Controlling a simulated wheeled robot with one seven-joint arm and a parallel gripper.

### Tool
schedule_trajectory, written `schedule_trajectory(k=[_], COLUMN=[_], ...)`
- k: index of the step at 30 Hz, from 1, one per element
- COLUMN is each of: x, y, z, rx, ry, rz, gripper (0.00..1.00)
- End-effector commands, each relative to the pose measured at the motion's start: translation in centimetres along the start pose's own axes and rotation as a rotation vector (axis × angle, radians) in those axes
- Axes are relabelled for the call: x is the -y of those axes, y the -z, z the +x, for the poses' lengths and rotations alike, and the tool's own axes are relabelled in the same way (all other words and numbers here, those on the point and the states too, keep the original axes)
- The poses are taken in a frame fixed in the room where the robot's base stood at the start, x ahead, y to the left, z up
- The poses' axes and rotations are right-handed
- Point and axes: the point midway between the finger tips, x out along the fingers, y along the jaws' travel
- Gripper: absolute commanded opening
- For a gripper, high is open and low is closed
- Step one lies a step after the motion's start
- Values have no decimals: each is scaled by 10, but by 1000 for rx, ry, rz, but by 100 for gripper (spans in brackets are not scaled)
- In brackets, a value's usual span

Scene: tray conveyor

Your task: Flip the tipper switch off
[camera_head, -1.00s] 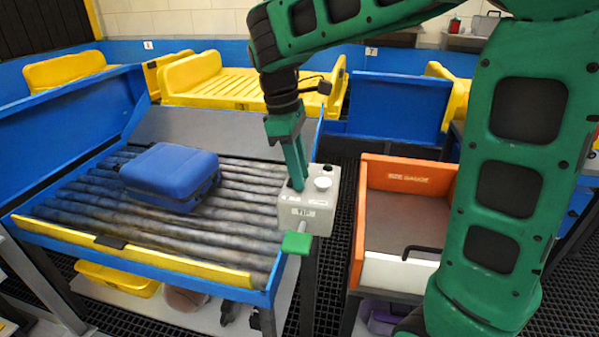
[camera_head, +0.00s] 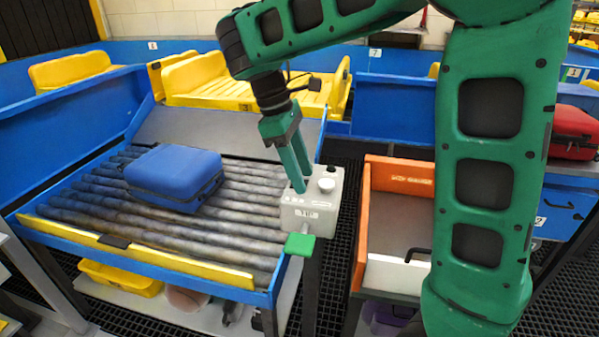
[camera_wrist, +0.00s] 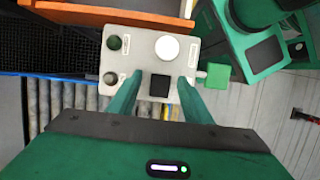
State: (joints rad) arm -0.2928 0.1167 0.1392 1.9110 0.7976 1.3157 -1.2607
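A grey control box (camera_head: 312,214) stands at the right front corner of the roller tray. In the wrist view its top (camera_wrist: 142,56) carries a white round button (camera_wrist: 167,48), a black square switch (camera_wrist: 159,86), a dark green knob (camera_wrist: 115,43) and a grey metal toggle or knob (camera_wrist: 110,78). I cannot read which one is the tipper switch. A green paddle (camera_head: 299,245) sticks out of the box's front. My gripper (camera_head: 302,184) is open and empty, its fingertips low over the box top. In the wrist view the fingers (camera_wrist: 160,79) straddle the black square; contact is unclear.
A blue case (camera_head: 172,176) lies on the rollers of the blue-framed tray (camera_head: 135,262). An orange-walled bin (camera_head: 398,173) stands right of the box. A red case (camera_head: 572,132) is at the far right. Dark grating floor separates the stands.

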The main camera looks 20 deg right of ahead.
Motion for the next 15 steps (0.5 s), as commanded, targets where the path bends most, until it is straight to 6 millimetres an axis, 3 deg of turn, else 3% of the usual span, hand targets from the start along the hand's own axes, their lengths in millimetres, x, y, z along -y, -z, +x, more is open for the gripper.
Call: schedule_trajectory(k=[8,15], x=[1,1], y=[0,2], z=[-1,-20], rx=[2,1], ry=[2,0], rz=[-3,-4], gripper=[45,45])
